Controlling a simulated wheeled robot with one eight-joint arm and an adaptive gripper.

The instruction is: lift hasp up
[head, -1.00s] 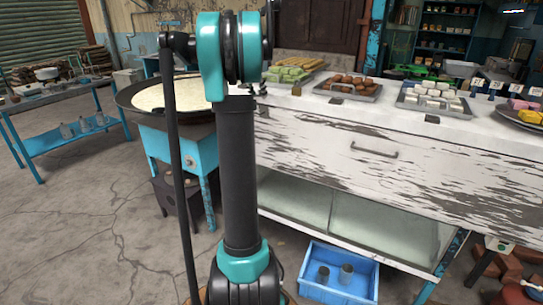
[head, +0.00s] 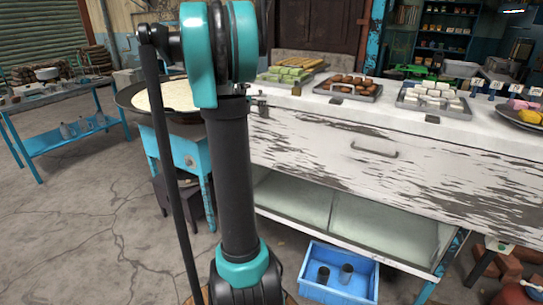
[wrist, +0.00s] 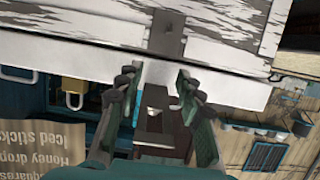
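In the wrist view, a grey metal strip that looks like the hasp (wrist: 168,38) lies against the white, peeling counter front, running across its edge. My gripper (wrist: 156,80) is open, with its two dark fingers spread apart and nothing held between them. The fingertips are close to the counter edge, one on either side of the strip's line. I cannot tell whether they touch anything. In the head view my own arm hides the gripper, and the hasp cannot be made out clearly there.
The white counter (head: 330,145) carries trays of sweets, including a brown-sweet tray (head: 348,88). A wide pan (head: 170,98) stands left of it. A blue crate (head: 340,272) sits on the floor. A yellow padlock (wrist: 74,92) hangs in the wrist view. Open floor lies at left.

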